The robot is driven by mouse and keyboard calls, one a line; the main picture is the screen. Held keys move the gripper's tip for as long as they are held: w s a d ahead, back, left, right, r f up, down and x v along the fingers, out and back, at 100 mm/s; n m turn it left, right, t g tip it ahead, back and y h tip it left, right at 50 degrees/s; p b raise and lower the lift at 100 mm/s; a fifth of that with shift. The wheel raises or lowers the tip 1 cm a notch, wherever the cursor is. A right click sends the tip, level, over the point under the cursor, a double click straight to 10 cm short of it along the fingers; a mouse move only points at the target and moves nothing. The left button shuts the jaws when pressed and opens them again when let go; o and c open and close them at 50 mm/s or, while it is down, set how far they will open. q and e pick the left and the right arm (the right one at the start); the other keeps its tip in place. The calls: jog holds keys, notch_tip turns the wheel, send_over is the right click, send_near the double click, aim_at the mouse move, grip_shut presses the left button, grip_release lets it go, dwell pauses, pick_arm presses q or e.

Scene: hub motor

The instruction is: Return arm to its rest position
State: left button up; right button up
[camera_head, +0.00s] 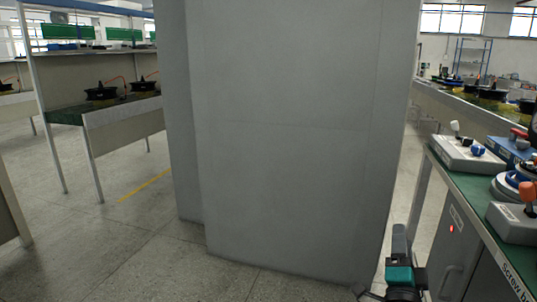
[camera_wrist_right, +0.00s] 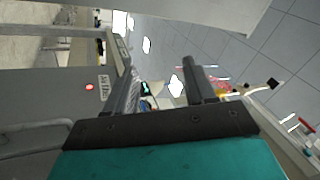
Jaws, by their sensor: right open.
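My right gripper (camera_head: 398,240) shows at the bottom of the head view, right of the middle, in front of the lower right edge of a large grey column. It is beside the green-topped workbench (camera_head: 481,219) and left of its cabinet front. In the right wrist view, the two dark fingers of the right gripper (camera_wrist_right: 161,84) stand apart. Only background shows between them, so it is open and empty. My left gripper and left arm do not show in either view.
The grey column (camera_head: 290,130) fills the middle of the head view. Grey and blue devices with levers (camera_head: 466,153) stand on the bench at right. Another bench (camera_head: 122,112) with black motor-like parts stands at left. The floor (camera_head: 130,240) at left is clear.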

jog(key=s+a+f+n+g+y, duration=0.5)
jog(key=s+a+f+n, duration=0.2)
jog(key=s+f+n, duration=0.4)
jog(key=s+a+f+n+g+y, duration=0.5)
jog(key=s+a+f+n, duration=0.25)
jog(key=s, duration=0.55)
pick_arm(q)
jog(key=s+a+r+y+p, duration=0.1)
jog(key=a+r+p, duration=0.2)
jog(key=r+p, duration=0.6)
jog(key=p, duration=0.5)
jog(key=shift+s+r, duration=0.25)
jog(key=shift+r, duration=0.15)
pick_arm(e)
notch_tip(320, 180, up, 10)
jog(key=s+d+n, duration=0.1)
jog(key=s+d, duration=0.1)
jog(key=s, duration=0.1)
jog(key=shift+d+g+h, duration=0.3)
jog(key=shift+d+g, duration=0.1)
jog(key=shift+f, duration=0.15)
